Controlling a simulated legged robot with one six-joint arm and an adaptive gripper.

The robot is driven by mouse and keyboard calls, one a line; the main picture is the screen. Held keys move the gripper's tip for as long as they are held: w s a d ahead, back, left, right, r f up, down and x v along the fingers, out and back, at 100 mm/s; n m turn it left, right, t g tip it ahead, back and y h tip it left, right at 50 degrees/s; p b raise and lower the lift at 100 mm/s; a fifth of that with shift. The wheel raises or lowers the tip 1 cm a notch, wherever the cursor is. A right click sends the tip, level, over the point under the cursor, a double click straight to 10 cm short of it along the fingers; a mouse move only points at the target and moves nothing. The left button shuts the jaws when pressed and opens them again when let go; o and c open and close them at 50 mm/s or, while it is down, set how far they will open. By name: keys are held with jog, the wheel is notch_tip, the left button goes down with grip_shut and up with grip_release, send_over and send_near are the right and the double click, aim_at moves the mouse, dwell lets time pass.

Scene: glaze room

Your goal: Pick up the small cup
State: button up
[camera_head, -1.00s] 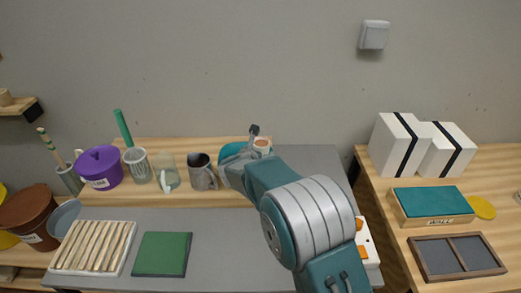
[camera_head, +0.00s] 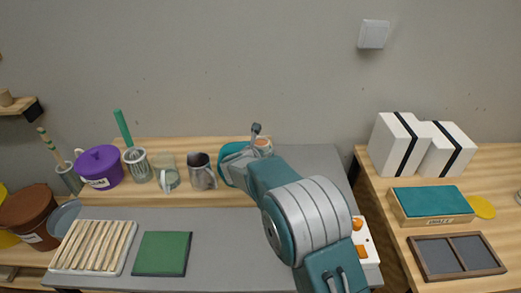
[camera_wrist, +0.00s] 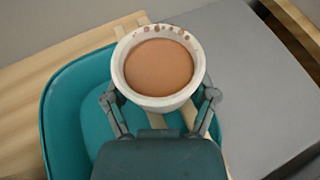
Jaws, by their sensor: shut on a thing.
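The small cup (camera_wrist: 123,83) is white with brown speckles on its rim and a brown inside or filling. In the wrist view it sits between the two fingers of my gripper (camera_wrist: 160,100), which are shut on its sides. In the head view only a bit of the cup (camera_head: 263,142) shows past my arm, at the back of the bench. My gripper is mostly hidden there behind my own wrist. I cannot tell whether the cup touches the surface under it.
A metal pitcher (camera_head: 202,172), a glass jug (camera_head: 167,173) and a purple pot (camera_head: 100,168) stand left of my arm. A slatted rack (camera_head: 93,246) and a green board (camera_head: 162,253) lie in front. White boxes (camera_head: 397,145) stand on the right table. The grey bench middle is clear.

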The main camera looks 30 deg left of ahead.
aim_at(258, 139)
jog(key=shift+r, duration=0.15)
jog(key=shift+r, duration=1)
jog(key=s+r, duration=0.2)
jog(key=r, duration=0.1)
jog(key=shift+s+d+r, duration=0.1)
jog(key=shift+r, duration=0.15)
jog(key=r+v, duration=0.2)
jog(key=v, duration=1.1)
jog(key=shift+r, duration=0.1)
